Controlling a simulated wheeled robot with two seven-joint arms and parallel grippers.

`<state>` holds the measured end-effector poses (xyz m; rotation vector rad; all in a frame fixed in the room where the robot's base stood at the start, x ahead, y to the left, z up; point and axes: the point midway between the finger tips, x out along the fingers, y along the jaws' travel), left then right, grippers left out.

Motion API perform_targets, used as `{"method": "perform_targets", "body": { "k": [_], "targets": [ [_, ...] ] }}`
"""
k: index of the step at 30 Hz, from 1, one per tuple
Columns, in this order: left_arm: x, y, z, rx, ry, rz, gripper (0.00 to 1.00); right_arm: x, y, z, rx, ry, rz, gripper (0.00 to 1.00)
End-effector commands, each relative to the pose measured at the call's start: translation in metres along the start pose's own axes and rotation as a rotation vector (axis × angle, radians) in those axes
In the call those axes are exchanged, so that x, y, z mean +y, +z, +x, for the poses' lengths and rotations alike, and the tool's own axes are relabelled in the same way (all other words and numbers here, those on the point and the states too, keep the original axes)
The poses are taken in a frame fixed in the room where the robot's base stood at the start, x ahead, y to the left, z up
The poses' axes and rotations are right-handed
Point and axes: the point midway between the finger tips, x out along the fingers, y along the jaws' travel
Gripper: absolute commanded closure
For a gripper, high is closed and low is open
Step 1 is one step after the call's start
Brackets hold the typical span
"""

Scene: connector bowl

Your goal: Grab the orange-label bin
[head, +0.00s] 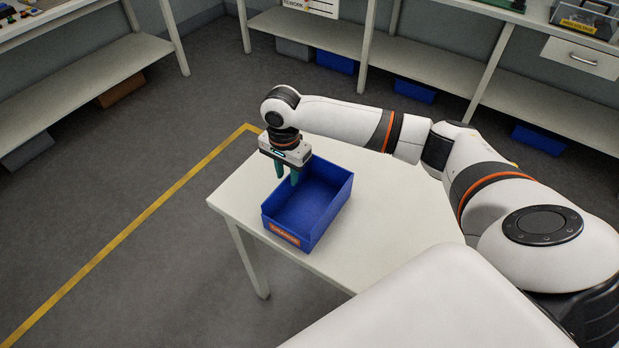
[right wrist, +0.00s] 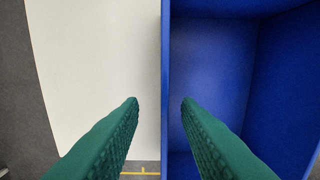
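The blue bin (head: 332,212) with an orange label (head: 285,234) on its front wall stands upright and looks empty on the white table (head: 390,215). My right gripper (head: 287,178) points down at the bin's left wall. In the right wrist view the two green fingers (right wrist: 160,102) are apart, one over the table outside the bin wall (right wrist: 166,60) and one on the bin's inner side. The wall runs between them, with a gap visible to each fingertip. The lower ends of the fingers are partly hidden in the head view. My left gripper is not in view.
The table is bare around the bin, with its edge close to the bin's front. Shelving benches (head: 450,75) with blue bins stand at the back, and another bench (head: 80,75) at the left. A yellow line (head: 130,235) crosses the open grey floor.

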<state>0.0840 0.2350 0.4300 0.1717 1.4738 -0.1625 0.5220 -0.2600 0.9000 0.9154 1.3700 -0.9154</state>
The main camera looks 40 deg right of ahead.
Motion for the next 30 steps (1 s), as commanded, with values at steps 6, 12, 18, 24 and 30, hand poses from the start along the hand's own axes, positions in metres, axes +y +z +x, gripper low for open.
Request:
{"method": "perform_targets", "body": {
  "k": [6,12,18,24,30],
  "targets": [
    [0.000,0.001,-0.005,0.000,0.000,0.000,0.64,-0.003,-0.002,0.033,0.001,-0.004,0.000,0.70],
    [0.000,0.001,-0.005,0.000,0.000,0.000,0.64,-0.002,-0.003,0.040,0.000,0.000,-0.001,0.70],
    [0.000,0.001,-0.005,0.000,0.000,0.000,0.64,-0.002,-0.002,0.040,0.000,-0.001,-0.001,0.81],
    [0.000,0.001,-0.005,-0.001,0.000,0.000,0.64,-0.002,-0.002,0.040,0.000,-0.001,-0.001,1.00],
    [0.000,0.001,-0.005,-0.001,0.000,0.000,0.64,-0.002,-0.002,0.039,-0.001,-0.001,-0.001,1.00]
  ]
}}
